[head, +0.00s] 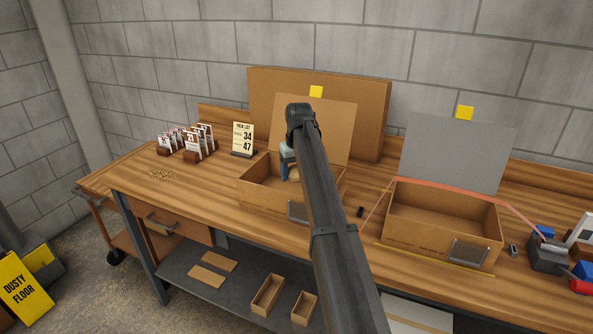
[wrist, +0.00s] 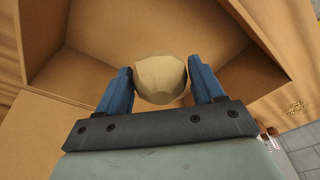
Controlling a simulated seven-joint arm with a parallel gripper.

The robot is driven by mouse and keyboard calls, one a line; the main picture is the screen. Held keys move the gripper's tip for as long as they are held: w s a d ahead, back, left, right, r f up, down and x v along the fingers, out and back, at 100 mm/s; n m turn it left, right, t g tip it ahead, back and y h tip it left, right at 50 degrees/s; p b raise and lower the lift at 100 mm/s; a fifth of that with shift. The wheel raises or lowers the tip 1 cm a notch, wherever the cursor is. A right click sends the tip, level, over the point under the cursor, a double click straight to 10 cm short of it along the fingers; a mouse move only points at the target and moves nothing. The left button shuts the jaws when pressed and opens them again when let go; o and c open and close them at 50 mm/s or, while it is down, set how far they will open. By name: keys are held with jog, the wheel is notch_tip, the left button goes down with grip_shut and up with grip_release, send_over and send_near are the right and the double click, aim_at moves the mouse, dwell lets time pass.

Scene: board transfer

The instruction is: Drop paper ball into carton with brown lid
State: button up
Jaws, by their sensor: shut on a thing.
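The paper ball (wrist: 160,79) is pale tan and faceted. In the wrist view my gripper (wrist: 160,83) is shut on it, with a blue finger on each side. The carton with the brown lid (head: 261,202) stands open near the middle of the bench in the head view, its brown lid (head: 333,123) raised behind it. My gripper (head: 290,172) is over this carton's opening, partly hidden by my arm. In the wrist view the carton's inside (wrist: 110,40) lies below and around the ball. I cannot tell how high the ball is above the floor.
A second open carton (head: 438,224) with a grey lid (head: 457,152) stands to the right, with a reddish band near it. Numbered cards (head: 190,141) and a pick list sign (head: 243,139) stand at the left. Blue and red items (head: 575,262) crowd the right end.

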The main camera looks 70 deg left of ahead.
jog(key=o, duration=1.1)
jog(key=r, duration=0.4)
jog(key=d+r, duration=0.1)
jog(key=r, duration=0.4)
jog(key=d+r, duration=0.1)
jog(key=r, duration=0.3)
jog(key=shift+r, duration=0.35)
